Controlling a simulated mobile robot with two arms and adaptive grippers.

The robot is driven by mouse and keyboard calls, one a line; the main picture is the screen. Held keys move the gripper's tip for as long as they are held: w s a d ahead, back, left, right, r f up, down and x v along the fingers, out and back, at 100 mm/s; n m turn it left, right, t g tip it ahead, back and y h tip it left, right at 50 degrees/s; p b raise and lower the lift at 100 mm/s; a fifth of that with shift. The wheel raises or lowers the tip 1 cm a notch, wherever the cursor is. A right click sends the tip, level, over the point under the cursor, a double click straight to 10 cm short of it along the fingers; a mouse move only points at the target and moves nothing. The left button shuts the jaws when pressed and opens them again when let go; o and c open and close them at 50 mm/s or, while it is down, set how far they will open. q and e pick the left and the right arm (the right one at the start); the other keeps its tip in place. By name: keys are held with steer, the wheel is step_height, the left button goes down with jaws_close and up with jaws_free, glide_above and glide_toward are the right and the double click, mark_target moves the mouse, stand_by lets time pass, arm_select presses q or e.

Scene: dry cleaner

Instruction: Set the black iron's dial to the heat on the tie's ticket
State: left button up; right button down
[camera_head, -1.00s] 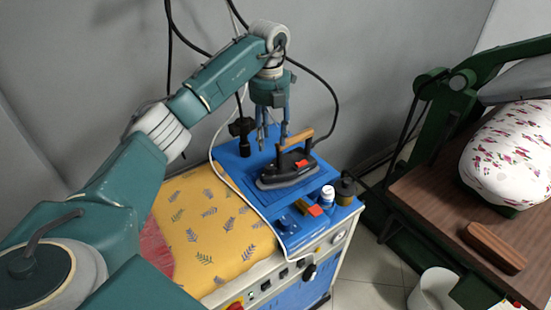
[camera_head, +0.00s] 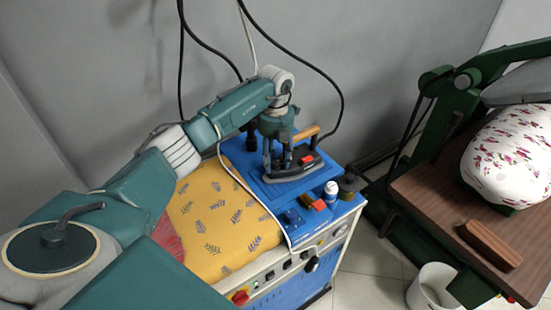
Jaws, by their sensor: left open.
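The black iron (camera_head: 297,172) rests on the blue top of the ironing station, its wooden handle (camera_head: 305,135) toward the back right and a red part (camera_head: 307,159) on its body. My left gripper (camera_head: 277,170) is low over the iron's left side, fingers pointing down and open. I cannot tell whether the fingers touch the iron. They hide part of it, and I cannot make out its dial. I cannot make out the tie or its ticket. My right gripper is out of view.
The yellow leaf-print padded board (camera_head: 215,220) lies left of the iron. A white bottle (camera_head: 331,190), a dark canister (camera_head: 348,186) and a red-topped item (camera_head: 319,205) stand in front and right. A press with floral padding (camera_head: 512,150) and a brush (camera_head: 491,243) are further right.

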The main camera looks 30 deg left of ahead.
arm_select(q)
steer(key=c, duration=1)
jaws_close()
steer(key=shift+w+a+f+m+b, duration=0.1)
steer(key=shift+f+m+b, duration=0.05)
steer(key=shift+m+b, duration=1.2)
steer(key=shift+m, duration=0.65)
steer(key=shift+r+m, duration=0.25)
steer(key=shift+m, duration=0.15)
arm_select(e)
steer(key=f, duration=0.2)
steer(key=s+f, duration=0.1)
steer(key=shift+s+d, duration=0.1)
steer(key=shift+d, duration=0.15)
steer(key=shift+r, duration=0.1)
arm_select(q)
steer(key=o, duration=0.9)
jaws_free()
steer(key=shift+o, duration=0.5)
